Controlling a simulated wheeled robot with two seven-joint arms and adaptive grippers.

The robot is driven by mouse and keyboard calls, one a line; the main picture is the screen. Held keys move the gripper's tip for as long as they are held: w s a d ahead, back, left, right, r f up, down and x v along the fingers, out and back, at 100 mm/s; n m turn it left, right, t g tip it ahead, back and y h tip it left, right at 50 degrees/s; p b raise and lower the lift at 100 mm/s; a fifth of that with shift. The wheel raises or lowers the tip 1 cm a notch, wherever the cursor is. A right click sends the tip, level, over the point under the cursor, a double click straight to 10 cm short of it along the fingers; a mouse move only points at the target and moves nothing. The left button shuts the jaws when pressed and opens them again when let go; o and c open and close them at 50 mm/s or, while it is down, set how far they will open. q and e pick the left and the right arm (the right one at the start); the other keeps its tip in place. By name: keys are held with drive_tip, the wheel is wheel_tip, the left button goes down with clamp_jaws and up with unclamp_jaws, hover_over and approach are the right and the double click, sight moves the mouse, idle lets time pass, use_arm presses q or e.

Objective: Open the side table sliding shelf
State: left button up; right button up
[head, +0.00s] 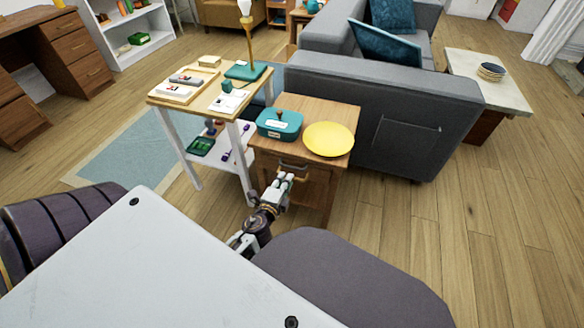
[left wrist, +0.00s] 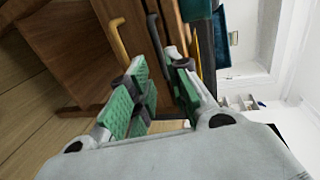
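The wooden side table (head: 317,108) stands in the middle of the head view, with a closed-looking front. A grey bar handle (head: 294,165) shows high on that front. My left gripper (head: 285,178) is just in front of this handle. In the left wrist view, a dark grey handle (left wrist: 154,32) and a tan handle (left wrist: 116,42) stand out from the brown wooden front (left wrist: 75,35). The green-padded fingers of my left gripper (left wrist: 160,92) are apart, and the grey handle lies near the gap between them. Contact cannot be told. My right gripper is not in view.
A teal box (head: 280,124) and a yellow plate (head: 328,139) sit on the side table's top. A taller white-legged table (head: 190,130) with trays stands close on its left. A grey sofa (head: 400,110) stands close on its right. Wood floor (head: 480,230) is clear at right.

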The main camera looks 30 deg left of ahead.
sight(292, 168)
use_arm(q)
drive_tip(key=shift+x, duration=4.35)
clamp_jaws()
